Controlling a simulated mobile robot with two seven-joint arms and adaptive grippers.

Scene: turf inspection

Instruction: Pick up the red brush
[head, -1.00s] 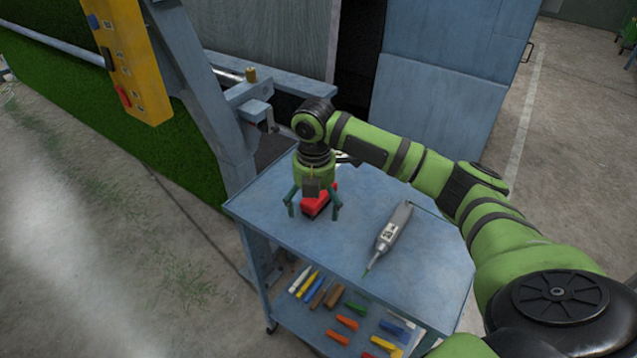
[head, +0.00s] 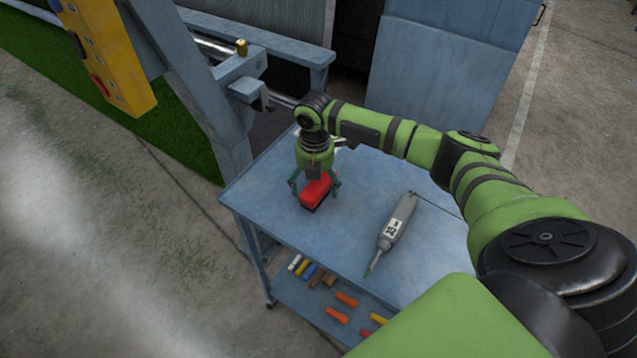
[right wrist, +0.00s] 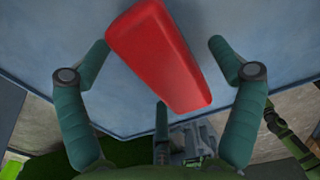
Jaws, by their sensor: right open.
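The red brush (head: 317,190) lies on the top of the blue cart (head: 270,215), its dark underside towards the cart top. It also shows large in the right wrist view (right wrist: 160,52), slanting between the fingers. My right gripper (head: 315,195) is open and points down over the brush. In the right wrist view its fingers (right wrist: 160,60) stand on either side of the red body, with a gap on each side. My left gripper is in neither view.
A grey handheld tool (head: 395,228) with a green tip lies to the right on the cart top. Several coloured tools (head: 340,308) lie on the lower shelf. A blue-grey frame post (head: 200,95) with a yellow control box (head: 108,55) stands at the left. The cart top's front middle is clear.

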